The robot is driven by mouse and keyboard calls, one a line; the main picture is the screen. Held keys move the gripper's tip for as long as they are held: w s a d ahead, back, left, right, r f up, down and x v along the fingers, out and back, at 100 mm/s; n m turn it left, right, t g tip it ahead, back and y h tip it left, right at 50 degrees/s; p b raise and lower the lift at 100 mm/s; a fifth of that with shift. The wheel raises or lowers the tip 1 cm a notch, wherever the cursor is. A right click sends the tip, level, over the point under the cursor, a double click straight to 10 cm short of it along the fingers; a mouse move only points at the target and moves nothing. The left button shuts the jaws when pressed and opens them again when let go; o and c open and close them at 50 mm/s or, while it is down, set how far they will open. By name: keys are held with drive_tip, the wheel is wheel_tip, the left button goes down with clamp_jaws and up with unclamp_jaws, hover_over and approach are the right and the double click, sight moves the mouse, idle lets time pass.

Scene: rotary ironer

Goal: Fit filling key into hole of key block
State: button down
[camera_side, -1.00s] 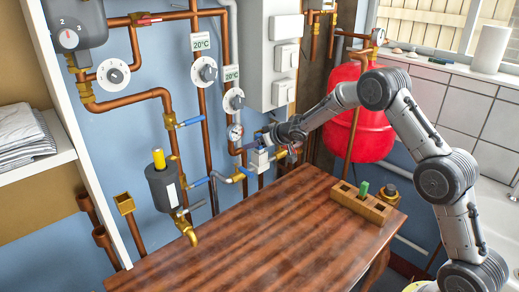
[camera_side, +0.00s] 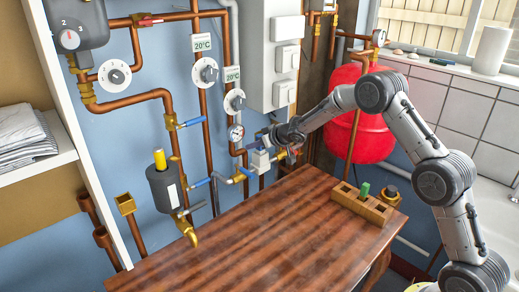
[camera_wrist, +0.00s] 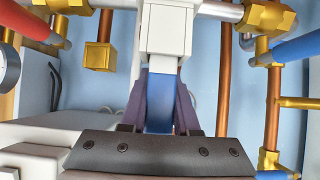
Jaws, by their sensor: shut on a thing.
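The filling key (camera_wrist: 160,100) is blue and sits between the two dark fingers of my gripper (camera_wrist: 160,108) in the wrist view. My gripper is shut on it. The white key block (camera_wrist: 167,30) is straight beyond the key, and the key's far end meets the block's lower edge in the picture. The key block (camera_side: 260,160) also shows in the side view on the pipework by the wall, with my gripper (camera_side: 267,140) close above it. The hole is hidden, and I cannot tell whether the key's tip is in it.
Copper pipes, brass fittings and blue-handled valves (camera_side: 193,122) surround the block. A red vessel (camera_side: 345,115) stands behind my arm. A wooden holder (camera_side: 345,200) with a green piece (camera_side: 364,190) stands on the table (camera_side: 240,245), otherwise clear.

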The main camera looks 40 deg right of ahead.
wheel_tip(320, 180, up, 10)
idle(1.3)
